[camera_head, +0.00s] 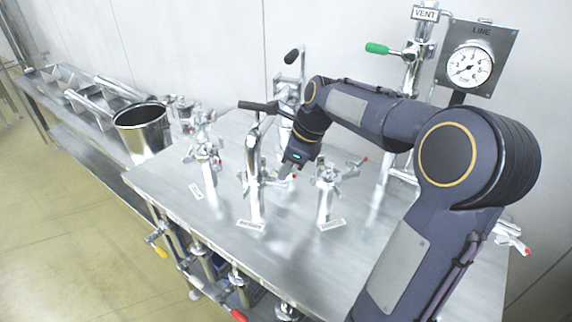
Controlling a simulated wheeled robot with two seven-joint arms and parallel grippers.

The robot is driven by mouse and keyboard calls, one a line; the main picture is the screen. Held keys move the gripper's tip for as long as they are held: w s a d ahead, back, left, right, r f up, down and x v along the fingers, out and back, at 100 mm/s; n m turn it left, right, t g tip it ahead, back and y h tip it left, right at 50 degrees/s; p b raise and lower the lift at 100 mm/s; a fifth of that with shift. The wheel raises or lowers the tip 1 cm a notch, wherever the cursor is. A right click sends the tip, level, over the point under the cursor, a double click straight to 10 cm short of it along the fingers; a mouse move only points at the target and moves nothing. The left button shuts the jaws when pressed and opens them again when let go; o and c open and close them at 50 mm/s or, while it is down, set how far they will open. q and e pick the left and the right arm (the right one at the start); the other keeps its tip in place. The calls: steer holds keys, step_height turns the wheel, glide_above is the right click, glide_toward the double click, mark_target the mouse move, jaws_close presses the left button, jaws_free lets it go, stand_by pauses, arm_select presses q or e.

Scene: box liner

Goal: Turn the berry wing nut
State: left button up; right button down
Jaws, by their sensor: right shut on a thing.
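Three shiny metal posts with wing nuts and small label plates stand on the steel table. The label print is too small to read surely, so I cannot tell by text which is berry. My right gripper (286,170) reaches down between the middle and right posts. It is shut on the wing nut (264,180) of the middle post, whose label plate (250,225) lies in front. The fingers partly hide the nut. The right wing nut (327,174) and left wing nut (203,151) stand free of the gripper. My left gripper is not in view.
A pressure gauge (470,66) and a green-handled valve (378,48) marked VENT are at the back right. A black-handled lever (258,106) rises by the middle post. The table's front left is clear.

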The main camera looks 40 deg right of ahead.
steer(key=n+p, duration=0.1)
steer(key=n+g+y+p, duration=0.1)
steer(key=n+p, duration=0.3)
steer(key=shift+w+d+r+g, duration=0.1)
steer(key=shift+w+r+g, duration=0.05)
steer(key=shift+r+g, duration=0.15)
steer(key=n+g+p, duration=0.1)
steer(key=n+p, duration=0.2)
steer(key=shift+w+n+y, duration=0.1)
steer(key=shift+n+y, duration=0.2)
steer(key=shift+y, duration=0.1)
steer(key=n+p, duration=0.1)
steer(key=n+g+p, duration=0.1)
steer(key=n, duration=0.1)
steer(key=shift+w+f+g, duration=0.1)
steer(key=shift+f+g, duration=0.05)
steer(key=shift+g, duration=0.15)
steer(key=shift+w+f+n+g+h+p, duration=0.1)
steer(key=shift+n+g+h+p, duration=0.3)
steer(key=shift+n+p, duration=0.8)
steer(key=shift+n+b, duration=0.35)
steer(key=shift+n, duration=0.05)
steer(key=c, duration=1.6)
jaws_free()
